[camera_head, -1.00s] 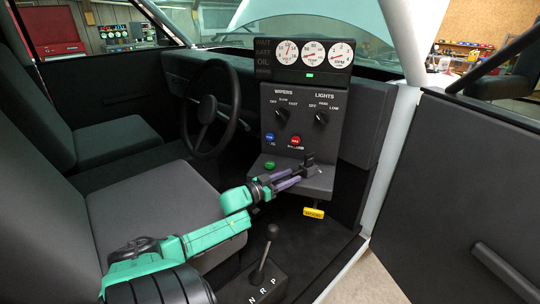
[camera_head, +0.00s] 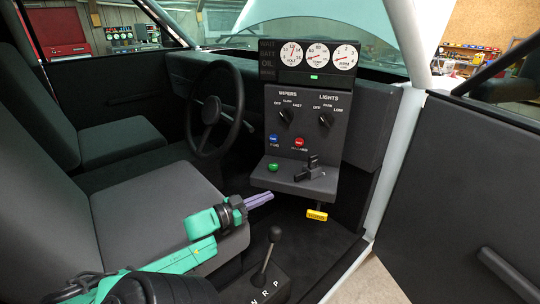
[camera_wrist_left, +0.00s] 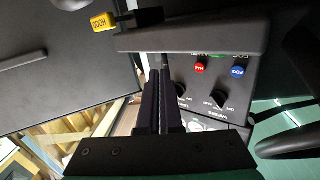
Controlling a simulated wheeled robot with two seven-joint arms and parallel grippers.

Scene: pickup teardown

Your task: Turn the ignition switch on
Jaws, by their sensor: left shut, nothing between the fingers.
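The black ignition switch (camera_head: 312,168) sits on the small shelf at the bottom of the dash panel, right of a green button. Its handle stands out from the shelf; I cannot tell its exact setting. My left gripper (camera_head: 271,196) is shut and empty, with purple fingers pointing right. It is apart from the switch, lower and to its left, over the gap in front of the seat. In the left wrist view the shut fingers (camera_wrist_left: 158,74) point toward the panel, and the switch is not clearly seen. My right gripper is not in view.
The panel (camera_head: 308,135) has wiper and light knobs, a blue button (camera_head: 273,138) and a red button (camera_head: 299,142). A yellow hood handle (camera_head: 317,214) hangs below the shelf. The gear lever (camera_head: 270,250), steering wheel (camera_head: 240,110), seat (camera_head: 150,215) and open door (camera_head: 460,190) surround the arm.

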